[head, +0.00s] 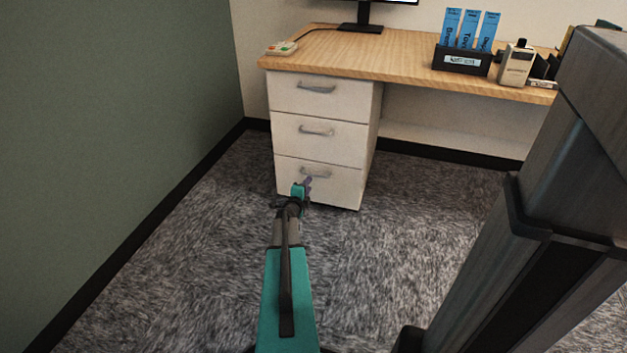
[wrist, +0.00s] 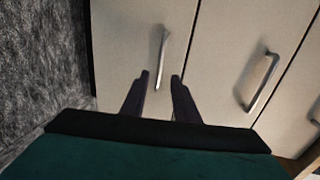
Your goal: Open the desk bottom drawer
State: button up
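The desk bottom drawer (head: 335,190) is the lowest of three white drawers under the desk, and its front looks flush with the others. Its grey bar handle (head: 316,174) shows just above my gripper (head: 306,185) in the head view. In the wrist view the bottom drawer's handle (wrist: 162,50) lies ahead of my gripper (wrist: 160,76), and its near end is in line with the gap between the two dark fingers. The fingers are apart with nothing gripped between them. Whether they touch the handle I cannot tell.
The middle drawer's handle (wrist: 262,82) is to the right in the wrist view. The wooden desktop (head: 400,55) holds a binder box (head: 462,60) and a handheld radio (head: 516,64). A green wall (head: 110,120) stands left. Carpet (head: 420,240) in front of the drawers is free.

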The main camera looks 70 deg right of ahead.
jog(key=b+x, duration=0.2)
jog(key=x, duration=0.6)
jog(key=shift+d, duration=0.4)
jog(key=shift+f, duration=0.1)
grip_shut()
